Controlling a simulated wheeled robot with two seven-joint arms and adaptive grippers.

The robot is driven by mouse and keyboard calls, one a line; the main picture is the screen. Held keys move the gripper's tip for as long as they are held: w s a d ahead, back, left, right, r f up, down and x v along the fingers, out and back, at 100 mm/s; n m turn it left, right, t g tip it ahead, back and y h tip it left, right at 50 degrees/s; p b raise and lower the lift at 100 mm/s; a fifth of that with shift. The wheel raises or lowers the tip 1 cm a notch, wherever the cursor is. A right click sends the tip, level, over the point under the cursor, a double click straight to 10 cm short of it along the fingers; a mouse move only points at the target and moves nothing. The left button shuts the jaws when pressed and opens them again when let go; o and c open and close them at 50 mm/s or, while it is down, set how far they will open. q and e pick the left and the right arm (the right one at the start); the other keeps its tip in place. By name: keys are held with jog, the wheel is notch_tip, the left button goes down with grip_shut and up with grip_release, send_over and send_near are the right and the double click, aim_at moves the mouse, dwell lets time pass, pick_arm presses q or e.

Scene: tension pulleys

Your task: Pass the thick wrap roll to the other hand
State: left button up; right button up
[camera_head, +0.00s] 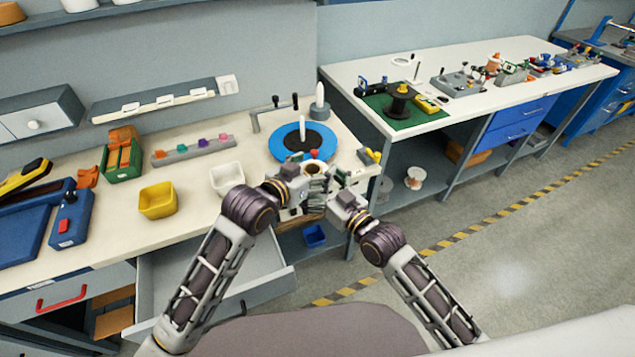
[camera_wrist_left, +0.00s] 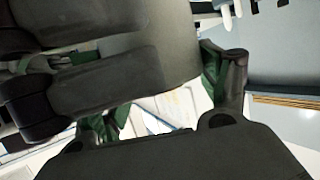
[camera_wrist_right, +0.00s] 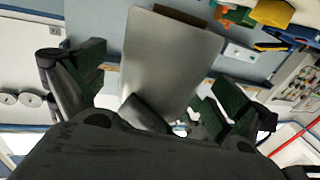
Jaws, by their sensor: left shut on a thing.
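The thick wrap roll is a pale grey cylinder, seen in the right wrist view (camera_wrist_right: 165,65) with a brown core edge at one end, and in the left wrist view (camera_wrist_left: 178,50). In the head view, what looks like its round end (camera_head: 313,168) shows above the two grippers, which hide most of it. My left gripper (camera_head: 308,188) is shut on the roll. My right gripper (camera_head: 334,186) faces it closely from the right. In the right wrist view its green-padded fingers (camera_wrist_right: 160,95) stand wide apart on either side of the roll, with gaps beside it.
Behind the grippers a blue disc with a white spindle (camera_head: 302,142) stands on the bench. A white bin (camera_head: 227,178) and a yellow bin (camera_head: 158,200) stand to the left. An open drawer (camera_head: 205,270) juts out below. Floor on the right is clear.

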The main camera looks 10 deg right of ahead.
jog(key=c, duration=1.2)
pick_arm(q)
jog(key=o, duration=1.4)
jog(key=shift+c, duration=0.2)
pick_arm(e)
jog(key=shift+r, duration=0.1)
jog(key=shift+c, duration=0.8)
pick_arm(q)
jog(key=v, duration=1.2)
jog(key=shift+w, duration=0.1)
